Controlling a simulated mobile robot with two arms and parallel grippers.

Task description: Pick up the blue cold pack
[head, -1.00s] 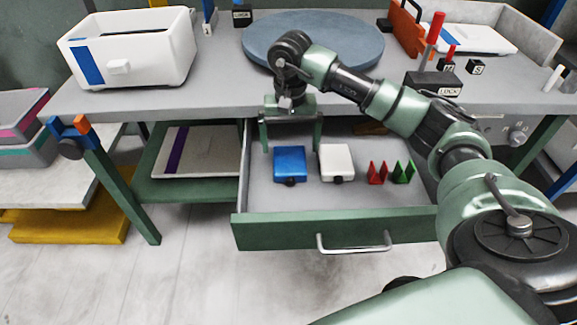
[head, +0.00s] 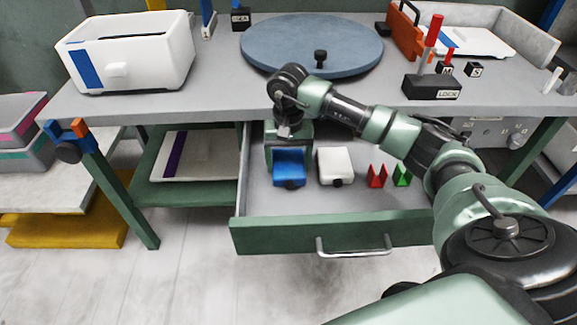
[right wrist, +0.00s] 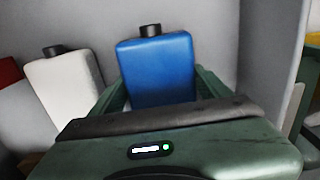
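The blue cold pack (head: 289,170) is in the open drawer, near its left side. It is a flat blue block with a dark cap, and it fills the middle of the right wrist view (right wrist: 158,65). My right gripper (head: 289,157) is low in the drawer with one green finger on each side of the pack. The fingers lie close against its sides, shut on it. The pack still appears to be down in the drawer. My left gripper is not in view.
A white pack (head: 335,165) lies just right of the blue one. Red (head: 377,176) and green (head: 402,175) clips are farther right. The drawer (head: 330,235) has a front wall and handle. The tabletop above holds a white bin (head: 130,55) and a round blue-grey plate (head: 290,45).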

